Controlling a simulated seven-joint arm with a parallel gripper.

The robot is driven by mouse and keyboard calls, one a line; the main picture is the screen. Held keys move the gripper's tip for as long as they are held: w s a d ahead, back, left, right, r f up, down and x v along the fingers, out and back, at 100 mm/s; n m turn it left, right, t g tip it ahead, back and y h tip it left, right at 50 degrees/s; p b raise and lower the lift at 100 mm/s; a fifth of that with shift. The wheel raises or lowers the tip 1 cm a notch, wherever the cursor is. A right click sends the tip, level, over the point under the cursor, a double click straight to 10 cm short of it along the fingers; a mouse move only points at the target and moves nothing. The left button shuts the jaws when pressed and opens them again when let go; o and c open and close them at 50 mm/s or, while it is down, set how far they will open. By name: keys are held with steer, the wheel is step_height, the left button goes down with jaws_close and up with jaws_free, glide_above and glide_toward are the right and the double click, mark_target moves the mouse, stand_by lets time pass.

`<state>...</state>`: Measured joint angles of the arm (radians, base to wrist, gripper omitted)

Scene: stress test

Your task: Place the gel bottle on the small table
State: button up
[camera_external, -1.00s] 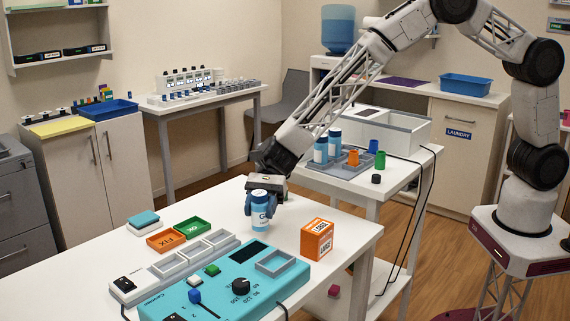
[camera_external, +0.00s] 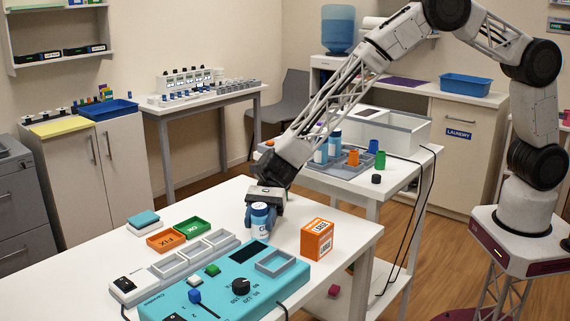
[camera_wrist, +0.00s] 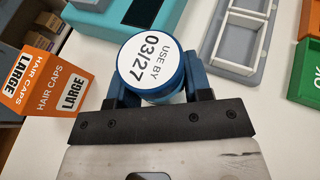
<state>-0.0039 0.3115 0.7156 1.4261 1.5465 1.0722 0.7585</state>
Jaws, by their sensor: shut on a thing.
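A blue-and-white bottle (camera_external: 262,209), which I take to be the gel bottle, is upright between my fingers over the front white table. Whether its base touches the tabletop is hard to tell. In the wrist view its round lid (camera_wrist: 151,57) reads "USE BY 03/27". My gripper (camera_external: 262,218) is shut on the bottle, with a blue finger on each side, and hides much of its label. A smaller white table (camera_external: 412,175) stands behind and to the right, with other blue-and-white bottles (camera_external: 321,150) in a grey tray (camera_external: 338,170).
An orange hair caps box (camera_external: 317,239) stands right of the bottle. A turquoise control device (camera_external: 225,285), grey trays (camera_external: 195,254), a green tray (camera_external: 192,228) and an orange tray (camera_external: 165,240) lie in front and left. Coloured cups and a white bin occupy the smaller table.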

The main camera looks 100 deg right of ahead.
steer(key=shift+f, duration=0.15)
steer(key=o, duration=1.1)
steer(key=shift+c, duration=0.2)
steer(key=v, duration=1.2)
